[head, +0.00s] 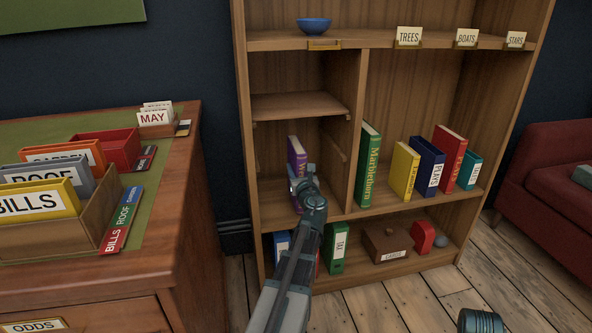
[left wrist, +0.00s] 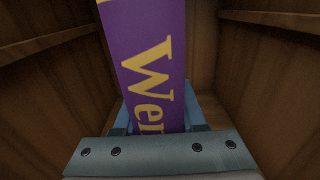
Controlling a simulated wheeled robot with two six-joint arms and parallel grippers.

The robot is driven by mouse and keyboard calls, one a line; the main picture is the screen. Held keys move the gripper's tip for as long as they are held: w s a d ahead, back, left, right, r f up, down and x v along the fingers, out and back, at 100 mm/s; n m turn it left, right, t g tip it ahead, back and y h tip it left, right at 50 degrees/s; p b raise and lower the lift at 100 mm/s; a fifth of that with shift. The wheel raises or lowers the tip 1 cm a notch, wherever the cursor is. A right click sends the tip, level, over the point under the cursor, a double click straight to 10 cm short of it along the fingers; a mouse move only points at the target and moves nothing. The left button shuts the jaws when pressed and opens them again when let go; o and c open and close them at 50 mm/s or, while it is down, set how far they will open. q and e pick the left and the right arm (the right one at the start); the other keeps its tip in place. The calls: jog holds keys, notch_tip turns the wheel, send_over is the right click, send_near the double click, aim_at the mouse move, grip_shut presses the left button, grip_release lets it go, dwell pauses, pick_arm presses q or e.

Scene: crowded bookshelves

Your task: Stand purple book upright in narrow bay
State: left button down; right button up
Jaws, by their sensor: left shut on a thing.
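The purple book (head: 296,157) stands roughly upright inside the narrow bay (head: 273,160) at the left of the bookshelf. My left gripper (head: 304,184) reaches into the bay and is shut on the book's lower part. In the left wrist view the purple book (left wrist: 150,60), with yellow spine lettering, sits between the fingers and leans slightly. Bay walls show on both sides, apart from the book. The book's bottom edge is hidden by my gripper, so I cannot tell whether it touches the shelf board.
A small shelf board (head: 300,105) lies above the bay. A divider (head: 357,120) separates it from the wider bay, where a green book (head: 369,165) and several others stand. A green binder (head: 337,248) and a brown box (head: 387,243) sit below. A desk (head: 165,210) stands left.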

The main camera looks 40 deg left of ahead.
pick_arm(q)
jog(key=shift+f+b, duration=0.2)
jog(key=shift+b, duration=0.1)
dwell(0.5)
jog(key=shift+c, duration=2)
grip_release()
jog(key=shift+s, duration=0.1)
jog(key=v, duration=0.9)
